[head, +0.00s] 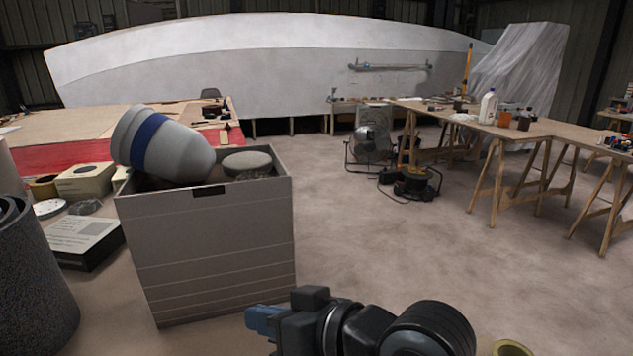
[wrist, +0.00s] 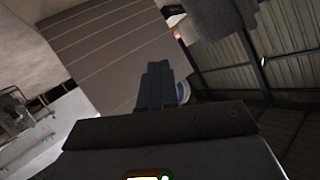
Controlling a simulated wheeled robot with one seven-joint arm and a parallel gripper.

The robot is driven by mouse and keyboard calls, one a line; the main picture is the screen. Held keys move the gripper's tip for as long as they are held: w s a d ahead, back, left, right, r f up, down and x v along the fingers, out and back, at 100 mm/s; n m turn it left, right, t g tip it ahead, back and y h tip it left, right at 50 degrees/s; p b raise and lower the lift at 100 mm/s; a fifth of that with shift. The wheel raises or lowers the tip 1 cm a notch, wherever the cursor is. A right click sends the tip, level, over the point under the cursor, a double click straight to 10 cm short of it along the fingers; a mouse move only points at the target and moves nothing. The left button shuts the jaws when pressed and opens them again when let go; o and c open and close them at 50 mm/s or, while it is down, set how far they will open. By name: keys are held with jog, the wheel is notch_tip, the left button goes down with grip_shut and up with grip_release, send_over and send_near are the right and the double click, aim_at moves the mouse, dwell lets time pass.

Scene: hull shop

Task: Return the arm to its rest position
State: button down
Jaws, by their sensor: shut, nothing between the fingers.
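My arm shows at the bottom of the head view, black and folded low in front of the grey bin (head: 215,255). My gripper (head: 262,318) points left, with its blue-grey fingers near the bin's lower right corner. In the wrist view the fingers (wrist: 157,85) are together, with nothing between them. Whether they touch the bin cannot be told from these views. The bin's ribbed side (wrist: 110,45) fills the upper middle of the wrist view, which is tilted. The rest of my arm is out of view.
A white container with a blue band (head: 160,145) and a round grey lid-like thing (head: 247,162) sit in the bin's top. A dark roll (head: 35,280) stands at left. Trestle tables (head: 540,130) stand at right.

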jog(key=s+d+f+m+t+h, duration=0.4)
jog(key=s+d+m, duration=0.2)
jog(key=s+d, duration=0.15)
jog(key=s+d+f+m+t+h, duration=0.45)
jog(key=s+d, duration=0.25)
jog(key=s, duration=0.2)
jog(key=s+d+n+h, duration=0.1)
jog(key=s+d+n, duration=0.1)
jog(key=s+d, duration=0.4)
jog(key=s+d+r+n+h, duration=0.1)
jog(key=s+d+h, duration=0.1)
jog(key=s+d, duration=0.5)
jog(key=s+g, duration=0.1)
jog(key=s, duration=0.4)
jog(key=shift+s+d+r+n, duration=0.2)
jog(key=shift+s+d+n, duration=0.05)
jog(key=shift+s+n, duration=0.1)
